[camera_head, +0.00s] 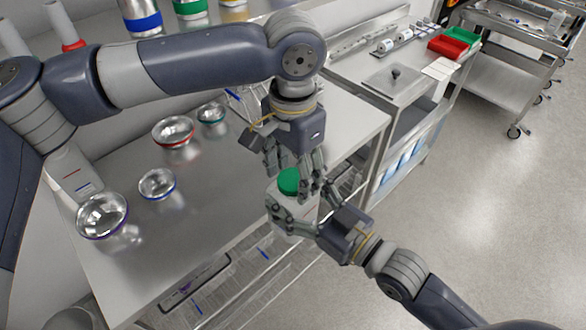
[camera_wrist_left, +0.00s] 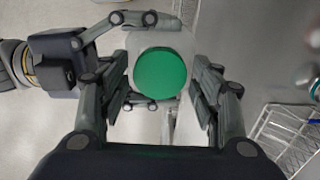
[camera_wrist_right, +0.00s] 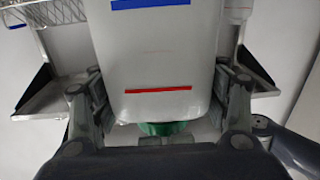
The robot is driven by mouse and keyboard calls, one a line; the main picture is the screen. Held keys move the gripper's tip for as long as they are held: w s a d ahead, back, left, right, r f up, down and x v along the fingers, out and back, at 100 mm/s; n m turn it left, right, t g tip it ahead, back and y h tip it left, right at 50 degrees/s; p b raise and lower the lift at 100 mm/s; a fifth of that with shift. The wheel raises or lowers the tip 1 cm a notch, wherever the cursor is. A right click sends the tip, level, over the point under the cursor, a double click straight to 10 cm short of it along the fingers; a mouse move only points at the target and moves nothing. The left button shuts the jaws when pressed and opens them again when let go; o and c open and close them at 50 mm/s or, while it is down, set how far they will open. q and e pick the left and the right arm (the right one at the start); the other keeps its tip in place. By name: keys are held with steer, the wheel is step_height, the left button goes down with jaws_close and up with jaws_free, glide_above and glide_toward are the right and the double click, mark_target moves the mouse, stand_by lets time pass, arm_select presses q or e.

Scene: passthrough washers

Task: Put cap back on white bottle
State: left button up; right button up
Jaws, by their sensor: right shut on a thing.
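The white bottle (camera_head: 298,222) is held off the table, past its right edge. My right gripper (camera_head: 303,214) is shut around its sides. The right wrist view shows the bottle (camera_wrist_right: 155,55) between the fingers, with a blue and a red line on its wall. The green cap (camera_head: 289,180) sits at the bottle's top; whether it is seated cannot be told. The left wrist view shows the cap (camera_wrist_left: 160,75) face-on, over the bottle. My left gripper (camera_head: 293,172) is above it, open, fingers on both sides of the cap with visible gaps.
Metal bowls with red (camera_head: 173,131), green (camera_head: 211,113) and blue rims (camera_head: 157,184) stand on the steel table (camera_head: 135,240). A white container with lines (camera_head: 72,175) stands at the left. A side bench holds a red bin (camera_head: 447,46) and green bin (camera_head: 463,34). Floor at right is clear.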

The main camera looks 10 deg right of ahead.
arm_select(q)
steer(key=c, duration=0.7)
steer(key=m, duration=0.8)
steer(key=o, duration=1.3)
steer(key=shift+c, duration=0.2)
step_height(320, 180, up, 12)
